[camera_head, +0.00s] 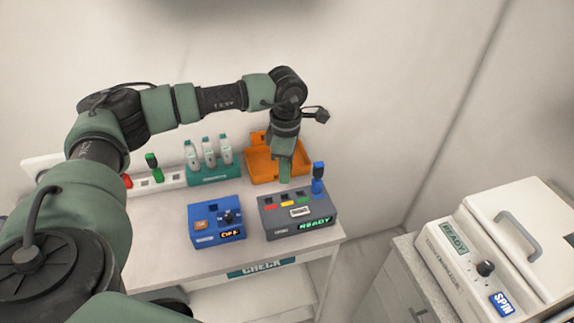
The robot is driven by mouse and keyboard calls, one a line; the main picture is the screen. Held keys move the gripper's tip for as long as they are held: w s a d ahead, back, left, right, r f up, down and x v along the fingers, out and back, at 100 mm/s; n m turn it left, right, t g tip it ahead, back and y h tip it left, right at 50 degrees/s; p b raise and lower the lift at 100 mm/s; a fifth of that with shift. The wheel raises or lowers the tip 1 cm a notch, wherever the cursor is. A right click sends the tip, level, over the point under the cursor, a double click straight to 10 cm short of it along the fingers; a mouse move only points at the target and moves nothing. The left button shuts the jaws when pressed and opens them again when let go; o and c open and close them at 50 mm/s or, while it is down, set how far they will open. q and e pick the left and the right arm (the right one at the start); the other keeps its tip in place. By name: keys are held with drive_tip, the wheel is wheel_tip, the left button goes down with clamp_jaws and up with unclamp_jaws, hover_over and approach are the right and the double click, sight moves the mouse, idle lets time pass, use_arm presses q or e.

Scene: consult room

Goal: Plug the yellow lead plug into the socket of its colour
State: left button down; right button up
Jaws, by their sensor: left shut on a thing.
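My left gripper (285,177) points down just above and behind the grey console (268,230). It is shut, but its fingers hide the thing between them. No yellow plug shows elsewhere, so I take the held thing to be the yellow lead plug. The console's top has sockets with red (271,207), yellow (287,204) and green (302,200) marks. A blue plug (318,180) stands upright at its right end. I cannot tell whether the held plug touches the console. My right gripper is not in view.
A white strip (172,179) at the left holds a green plug (152,162) and a red plug (127,181). A teal rack (214,176) with bottles and an orange bin (262,167) stand behind. A blue box (205,226) sits left of the console. A white centrifuge (470,270) is at right.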

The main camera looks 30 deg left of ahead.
use_arm(q)
drive_tip(key=shift+f+b, duration=0.5)
drive_tip(key=shift+f, duration=0.4)
drive_tip(key=shift+f+b, duration=0.8)
drive_tip(key=shift+f, duration=0.65)
drive_tip(key=shift+f, duration=0.2)
drive_tip(key=shift+f+b, duration=0.35)
drive_tip(key=shift+b, duration=0.1)
drive_tip(key=shift+f, duration=0.1)
drive_tip(key=shift+f+b, duration=0.9)
drive_tip(key=c, duration=1)
unclamp_jaws()
drive_tip(key=shift+c, duration=0.2)
